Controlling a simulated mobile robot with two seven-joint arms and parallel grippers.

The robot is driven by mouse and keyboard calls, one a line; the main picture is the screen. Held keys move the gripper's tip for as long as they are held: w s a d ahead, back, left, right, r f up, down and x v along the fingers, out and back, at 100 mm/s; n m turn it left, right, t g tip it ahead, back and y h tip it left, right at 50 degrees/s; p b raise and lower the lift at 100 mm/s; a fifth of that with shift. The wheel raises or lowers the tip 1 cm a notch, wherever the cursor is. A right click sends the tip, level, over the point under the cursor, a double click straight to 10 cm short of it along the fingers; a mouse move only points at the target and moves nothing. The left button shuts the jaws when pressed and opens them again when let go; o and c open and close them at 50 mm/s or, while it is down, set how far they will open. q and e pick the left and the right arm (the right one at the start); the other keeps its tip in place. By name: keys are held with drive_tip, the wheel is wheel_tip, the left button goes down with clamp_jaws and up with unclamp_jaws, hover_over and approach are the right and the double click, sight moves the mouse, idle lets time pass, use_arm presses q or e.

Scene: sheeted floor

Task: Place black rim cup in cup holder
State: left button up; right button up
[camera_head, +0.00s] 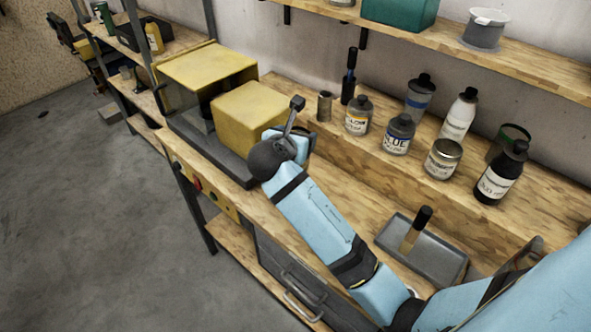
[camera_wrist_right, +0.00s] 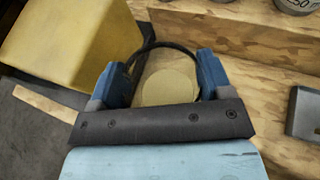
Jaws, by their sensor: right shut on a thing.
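My right gripper (camera_wrist_right: 165,75) is shut on a round cup (camera_wrist_right: 150,48) with a thin black rim. The wrist view looks into it from above; its inside is pale tan with a round bottom. One blue finger is on each side of the cup. In the head view my right gripper (camera_head: 298,146) is over the bench beside the yellow box, and my wrist hides the cup there. I cannot pick out the cup holder for sure in either view. My left gripper is not in view.
A yellow-topped machine (camera_head: 205,65) and a yellow box (camera_head: 252,115) stand left of the gripper. Several bottles and tins, including a silver-lidded tin (camera_head: 443,160), line the raised ledge. A grey tray (camera_head: 440,262) with a brush lies on the right. A dark-rimmed container (camera_head: 516,131) stands behind a black bottle (camera_head: 497,180).

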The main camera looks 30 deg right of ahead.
wheel_tip(320, 180, down, 10)
drive_tip(key=shift+f, duration=0.1)
idle(0.4)
drive_tip(key=o, duration=1.3)
drive_tip(key=shift+o, duration=0.2)
